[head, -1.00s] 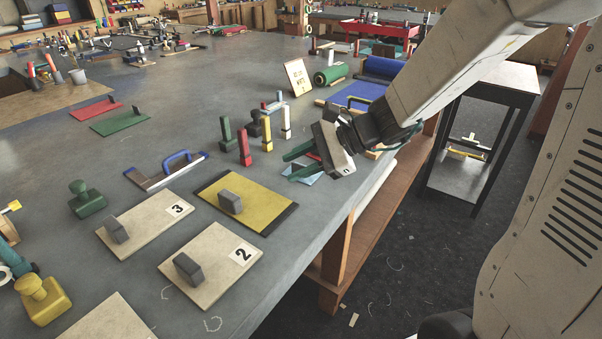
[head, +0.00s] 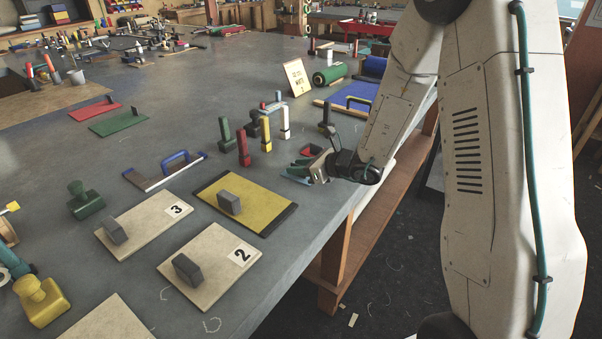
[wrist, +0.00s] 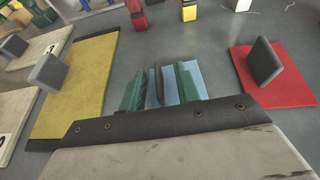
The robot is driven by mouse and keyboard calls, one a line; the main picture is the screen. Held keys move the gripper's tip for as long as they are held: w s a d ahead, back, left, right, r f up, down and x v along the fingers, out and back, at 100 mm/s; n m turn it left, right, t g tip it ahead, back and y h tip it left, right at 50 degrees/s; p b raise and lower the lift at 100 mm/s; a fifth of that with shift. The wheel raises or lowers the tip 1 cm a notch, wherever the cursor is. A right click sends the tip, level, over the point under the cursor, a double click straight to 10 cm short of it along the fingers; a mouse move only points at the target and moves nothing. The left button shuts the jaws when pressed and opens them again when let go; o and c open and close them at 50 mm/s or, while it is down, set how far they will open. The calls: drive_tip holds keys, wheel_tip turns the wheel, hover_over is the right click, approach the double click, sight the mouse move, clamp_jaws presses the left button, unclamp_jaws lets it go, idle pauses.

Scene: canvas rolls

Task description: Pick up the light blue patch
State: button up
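The light blue patch (wrist: 169,88) lies on the grey table below my gripper (wrist: 162,80) in the wrist view, with a dark upright handle (wrist: 158,82) on it. My gripper's green fingers stand on either side of the handle, with a gap on each side, so the gripper is open. Whether the fingertips touch the patch I cannot tell. In the head view my gripper (head: 298,170) is low over the table near its right edge. A little light blue of the patch (head: 291,180) shows there; the rest is hidden behind the gripper.
A red patch (wrist: 292,92) with a grey handle lies to the right in the wrist view. A yellow patch (head: 256,209) with a grey handle is close by on the other side. Several upright coloured blocks, including a red one (head: 243,148), stand near. The table edge is close.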

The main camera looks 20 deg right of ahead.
drive_tip(key=x, duration=0.2)
drive_tip(key=shift+w+a+f, duration=0.1)
drive_tip(key=shift+w+a, duration=0.1)
drive_tip(key=shift+w, duration=0.05)
clamp_jaws()
